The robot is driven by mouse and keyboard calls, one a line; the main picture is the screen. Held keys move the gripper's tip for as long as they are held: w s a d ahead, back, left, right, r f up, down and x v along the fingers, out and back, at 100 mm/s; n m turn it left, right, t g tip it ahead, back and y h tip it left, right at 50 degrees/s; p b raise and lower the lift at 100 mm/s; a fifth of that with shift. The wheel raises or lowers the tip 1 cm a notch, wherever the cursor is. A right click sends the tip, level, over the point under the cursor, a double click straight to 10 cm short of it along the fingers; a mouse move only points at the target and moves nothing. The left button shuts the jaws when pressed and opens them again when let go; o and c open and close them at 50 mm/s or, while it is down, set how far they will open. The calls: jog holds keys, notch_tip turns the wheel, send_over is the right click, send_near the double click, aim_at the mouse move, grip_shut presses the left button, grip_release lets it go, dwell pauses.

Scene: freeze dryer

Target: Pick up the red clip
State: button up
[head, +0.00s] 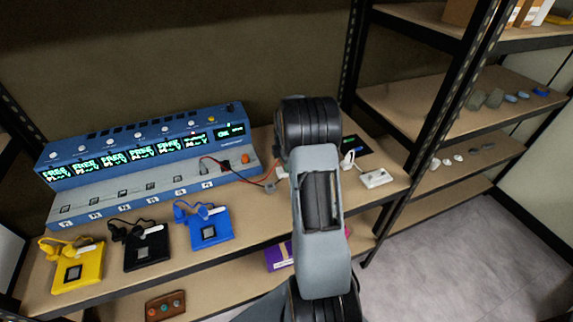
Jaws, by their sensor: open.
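A small red piece (226,165), which looks like the red clip, sits at the right end of the grey ledge of the blue device (140,150). A dark clip-like piece (203,168) with a thin dark lead is just left of it. A thin red-orange wire (250,181) runs from this area to the right toward my arm. The red piece is too small to make out its exact shape. My arm stands upright across the middle of the view, right of these pieces. My gripper is not visible, and the arm hides part of the table behind it.
Yellow (68,284), black (136,262) and blue (222,237) square pads with leads lie along the table's front. A white power strip (376,178) is right of my arm. Black-framed shelves (410,95) stand at the right. Bare table lies between the ledge and pads.

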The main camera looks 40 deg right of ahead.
jog(key=shift+c, duration=0.4)
grip_shut()
jog(key=shift+r, duration=0.85)
jog(key=s+a+r+b, duration=0.1)
jog(key=s+a+r, duration=0.5)
jog(key=s+r, duration=0.5)
jog(key=shift+s+r, duration=0.2)
jog(key=shift+s, duration=0.65)
